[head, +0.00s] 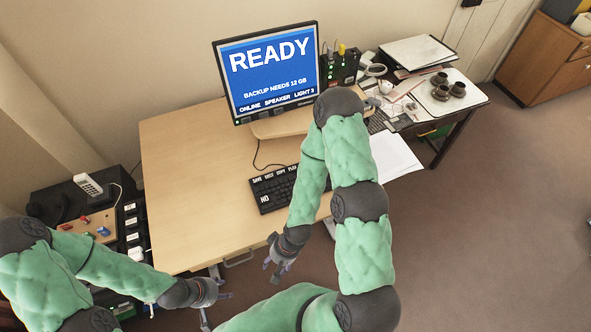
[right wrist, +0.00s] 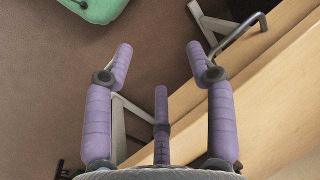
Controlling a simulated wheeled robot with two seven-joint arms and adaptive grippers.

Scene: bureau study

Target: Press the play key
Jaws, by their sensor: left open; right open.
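The black keyboard (head: 270,193) lies on the wooden desk below the monitor. My right arm hides the right part of the keyboard. My right gripper (head: 282,262) is open and empty, in front of and below the desk's front edge; its spread purple fingers also show in the right wrist view (right wrist: 160,65). My left gripper (head: 222,296) is open and empty, left of the right one, short of the desk.
The monitor (head: 268,70) reads READY on blue. A black box with green lights (head: 338,68) stands beside it. White paper (head: 396,155) lies right of the keyboard. A side table (head: 470,95) holds dark cups. The desk's left part is clear. A handle bar (right wrist: 238,32) juts under the desk edge.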

